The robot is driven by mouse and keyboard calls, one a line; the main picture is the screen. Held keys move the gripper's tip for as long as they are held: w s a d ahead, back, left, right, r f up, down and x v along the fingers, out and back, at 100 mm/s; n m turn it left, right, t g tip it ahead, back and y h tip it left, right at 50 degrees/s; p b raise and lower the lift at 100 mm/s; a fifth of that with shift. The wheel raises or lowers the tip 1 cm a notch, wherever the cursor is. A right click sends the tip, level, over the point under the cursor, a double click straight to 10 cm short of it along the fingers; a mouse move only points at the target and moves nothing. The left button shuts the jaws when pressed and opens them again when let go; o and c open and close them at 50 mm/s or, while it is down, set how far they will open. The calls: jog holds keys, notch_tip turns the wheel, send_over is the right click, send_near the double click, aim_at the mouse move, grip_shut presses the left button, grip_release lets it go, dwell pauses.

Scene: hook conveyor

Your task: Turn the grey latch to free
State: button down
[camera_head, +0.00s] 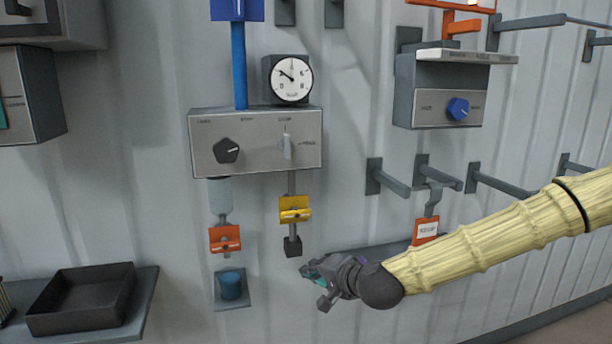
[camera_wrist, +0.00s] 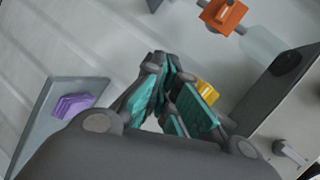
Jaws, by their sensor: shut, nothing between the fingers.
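The grey latch (camera_head: 287,143) is a small light-grey lever standing upright on the right part of a grey box (camera_head: 255,165). Printed labels surround it, too small to read surely. A grey lever that looks like the same latch shows at the lower right of the wrist view (camera_wrist: 290,152). My gripper (camera_head: 312,277) is below and slightly right of the box, apart from the latch. In the wrist view my gripper's teal-padded fingers (camera_wrist: 172,80) are together and hold nothing.
An orange clip (camera_head: 224,239) and a yellow clip (camera_head: 295,209) hang below, the yellow one close above my gripper. A blue cup (camera_head: 231,285) sits lower left. Hooks and another box (camera_head: 440,95) are right.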

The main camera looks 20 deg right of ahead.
aim_at(287, 146)
jog(key=d+r+m+t+p, duration=0.1)
jog(key=d+r+m+t, duration=0.1)
jog(key=r, duration=1)
jog(key=d+r+m+t+p, duration=0.1)
jog(key=d+r, duration=0.4)
jog(key=r, duration=0.8)
jog(key=shift+w+d+r+m+t, duration=0.2)
jog(key=shift+w+d+m+t, duration=0.15)
jog(key=shift+t, duration=0.55)
jog(key=shift+w+a, duration=0.1)
jog(key=p+x, duration=0.3)
jog(key=x, duration=0.7)
jog(key=a+p, duration=0.1)
jog(key=a, duration=0.2)
jog(key=shift+p, duration=0.3)
jog(key=shift+a, duration=0.5)
